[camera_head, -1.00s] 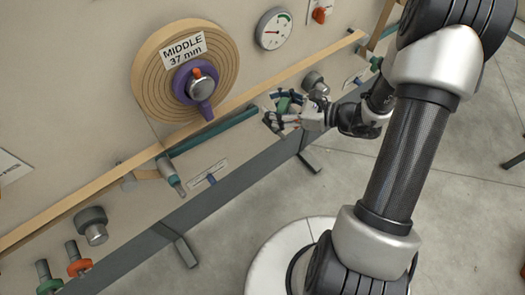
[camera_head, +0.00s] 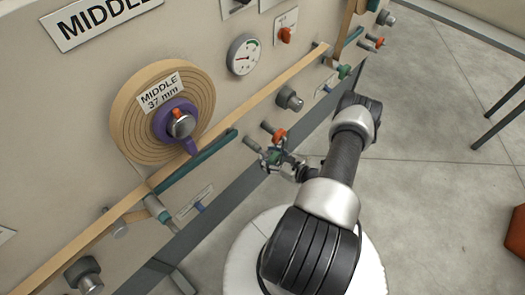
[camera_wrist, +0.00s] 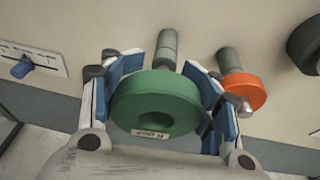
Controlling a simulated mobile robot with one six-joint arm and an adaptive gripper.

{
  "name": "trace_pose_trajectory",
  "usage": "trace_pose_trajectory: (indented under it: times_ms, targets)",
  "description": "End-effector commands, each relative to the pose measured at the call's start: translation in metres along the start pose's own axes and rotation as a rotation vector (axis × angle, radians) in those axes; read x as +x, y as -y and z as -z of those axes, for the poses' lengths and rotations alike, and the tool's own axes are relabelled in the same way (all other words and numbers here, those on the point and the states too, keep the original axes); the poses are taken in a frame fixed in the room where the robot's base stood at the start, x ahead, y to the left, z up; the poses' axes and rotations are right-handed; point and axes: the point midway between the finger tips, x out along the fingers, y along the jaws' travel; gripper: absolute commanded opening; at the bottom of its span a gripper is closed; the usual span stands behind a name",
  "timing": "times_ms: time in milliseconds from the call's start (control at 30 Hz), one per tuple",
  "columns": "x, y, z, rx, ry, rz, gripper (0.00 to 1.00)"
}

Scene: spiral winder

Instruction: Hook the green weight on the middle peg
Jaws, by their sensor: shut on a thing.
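The green weight (camera_wrist: 155,103) is a thick ring between the blue-padded fingers of my gripper (camera_wrist: 165,110) in the wrist view. My gripper (camera_head: 273,158) is shut on it, close to the panel in the head view, where the weight (camera_head: 272,157) shows small. A grey peg (camera_wrist: 166,48) runs from the panel to behind the ring's upper edge; I cannot tell whether it enters the hole. This peg (camera_head: 252,143) also shows in the head view. The middle station has a wound roll (camera_head: 205,100) labelled MIDDLE 37 mm and a teal arm (camera_head: 200,160).
An orange weight (camera_wrist: 243,92) sits on a neighbouring peg (camera_wrist: 229,60), close to my right finger. A blue slider (camera_wrist: 22,68) is at left. A grey knob (camera_head: 290,98), a gauge (camera_head: 243,55) and a tan strip (camera_head: 265,92) are on the panel. The floor at right is mostly clear.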

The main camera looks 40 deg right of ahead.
Motion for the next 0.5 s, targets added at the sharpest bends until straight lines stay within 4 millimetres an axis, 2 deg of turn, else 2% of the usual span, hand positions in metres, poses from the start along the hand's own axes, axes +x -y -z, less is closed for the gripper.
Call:
trace_pose_trajectory:
  times_ms: [33, 167, 500]
  targets:
    - [-0.005, 0.002, 0.009, 0.008, -0.002, 0.023, 0.0]
    - [-0.01, 0.004, 0.021, 0.012, -0.005, 0.051, 0.0]
    - [0.01, 0.005, 0.017, 0.011, -0.005, 0.051, 0.0]
